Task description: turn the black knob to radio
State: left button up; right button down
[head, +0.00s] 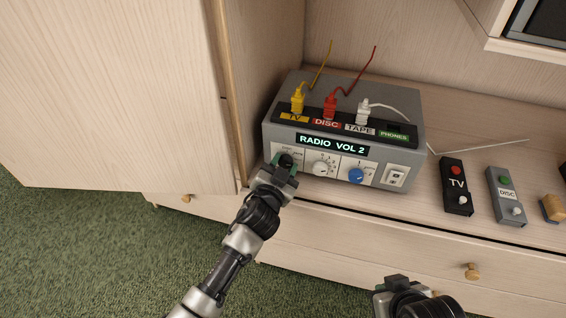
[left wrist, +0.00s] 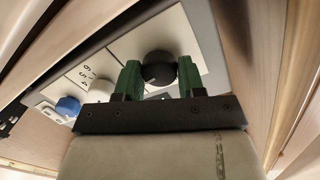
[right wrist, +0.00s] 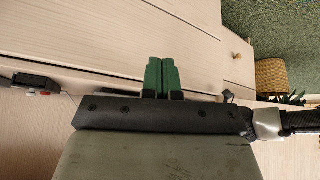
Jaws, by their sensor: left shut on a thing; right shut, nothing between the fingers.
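The grey audio box (head: 410,115) stands on the wooden cabinet, and its lit display (head: 332,145) reads "RADIO VOL 2". My left gripper (head: 283,165) is at the left end of the box's front panel. In the left wrist view its green fingers (left wrist: 158,80) are shut around the black knob (left wrist: 158,67), one on each side. In the head view the knob (head: 286,160) is partly covered by the gripper; its pointer cannot be read. My right gripper (right wrist: 161,77) is shut and empty, in front of the pale drawer fronts.
A white knob (head: 321,168), a blue knob (head: 355,175) and a white switch (head: 396,178) sit right of the black knob. Yellow, red and white plugs stand on top. TV (head: 457,186) and DISC (head: 505,195) remotes lie at right. A cabinet door (head: 110,90) stands close left.

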aim_at(284, 164)
pick_arm(q)
jog(key=shift+m, duration=1)
pick_arm(e)
jog(key=shift+s+d+f+g, duration=0.2)
jog(key=shift+s+g, duration=0.25)
jog(key=shift+s, duration=0.15)
jog(key=shift+s+d+f+g, duration=0.1)
jog(key=shift+s+d+g, duration=0.1)
jog(key=shift+s+g, duration=0.35)
pick_arm(q)
jog(key=o, duration=0.9)
jog(key=shift+s+p, duration=0.25)
jog(key=shift+p, duration=0.05)
jog(key=v, duration=0.2)
jog(key=shift+s+a+p, duration=0.15)
jog(key=shift+s+p, duration=0.2)
jog(key=shift+p, duration=0.05)
jog(key=p+v, duration=0.1)
jog(key=v, duration=0.6)
jog(key=shift+s+r, duration=0.1)
jog(key=shift+s, duration=0.15)
pick_arm(e)
jog(key=shift+s+d+r+g+h, duration=0.15)
jog(key=shift+s+r+g, duration=0.05)
jog(key=shift+s+r, duration=0.2)
jog(key=shift+s+d+r+g+h, duration=0.1)
jog(key=shift+s+r+g+h, duration=0.15)
jog(key=shift+s, duration=0.2)
